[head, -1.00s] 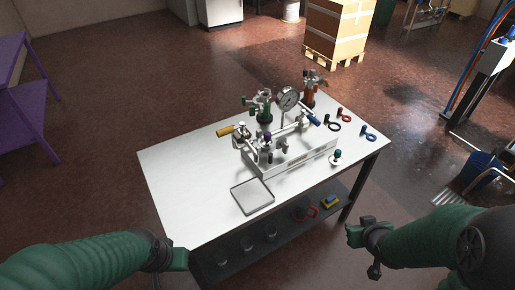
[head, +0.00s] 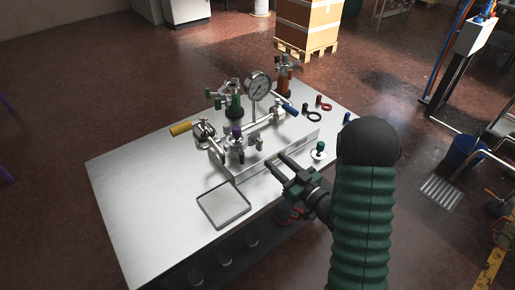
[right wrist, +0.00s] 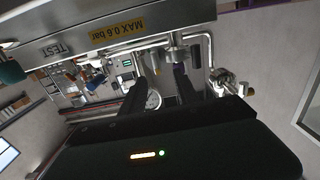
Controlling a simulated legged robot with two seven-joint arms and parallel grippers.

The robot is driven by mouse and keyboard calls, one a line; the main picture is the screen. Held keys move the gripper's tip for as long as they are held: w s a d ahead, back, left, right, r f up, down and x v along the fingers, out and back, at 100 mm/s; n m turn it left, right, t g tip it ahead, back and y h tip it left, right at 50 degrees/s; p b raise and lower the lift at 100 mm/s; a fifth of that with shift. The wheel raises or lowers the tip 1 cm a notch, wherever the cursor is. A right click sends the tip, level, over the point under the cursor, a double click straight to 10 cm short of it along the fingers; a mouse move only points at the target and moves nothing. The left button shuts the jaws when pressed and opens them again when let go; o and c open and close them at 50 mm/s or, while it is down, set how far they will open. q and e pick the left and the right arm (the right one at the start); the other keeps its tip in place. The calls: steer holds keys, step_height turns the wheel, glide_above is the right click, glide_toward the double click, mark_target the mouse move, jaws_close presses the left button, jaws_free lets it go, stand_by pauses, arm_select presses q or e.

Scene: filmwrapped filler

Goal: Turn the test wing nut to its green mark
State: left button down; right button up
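The metal test rig (head: 262,155) stands on the white table, with a pressure gauge (head: 258,86), a yellow-handled lever (head: 181,129) and a blue-handled lever (head: 290,107). I cannot pick out the test wing nut or its green mark with certainty. The right wrist view shows a TEST label (right wrist: 57,50) on the rig's front plate, upside down. My right gripper (head: 277,161) is open and empty, its two fingers pointing at the front of the rig. In the right wrist view its dark fingers (right wrist: 162,78) stand apart. My left gripper is out of view.
A shallow tray (head: 224,222) lies in front of the rig. Red (head: 325,106) and black (head: 313,116) rings lie behind. The left part of the table (head: 135,190) is bare.

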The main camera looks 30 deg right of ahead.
mark_target(262, 146)
steer(key=w, duration=0.8)
steer(key=shift+w+d+f+b, duration=0.15)
steer(key=shift+w+f+b, duration=0.05)
steer(key=shift+w+b, duration=0.1)
steer(key=shift+w+a+r, duration=0.1)
steer(key=shift+w+a, duration=0.1)
steer(key=shift+a, duration=0.1)
steer(key=shift+d, duration=0.25)
steer(key=c, duration=0.6)
steer(key=shift+c, duration=1)
jaws_close()
steer(key=shift+a, duration=0.1)
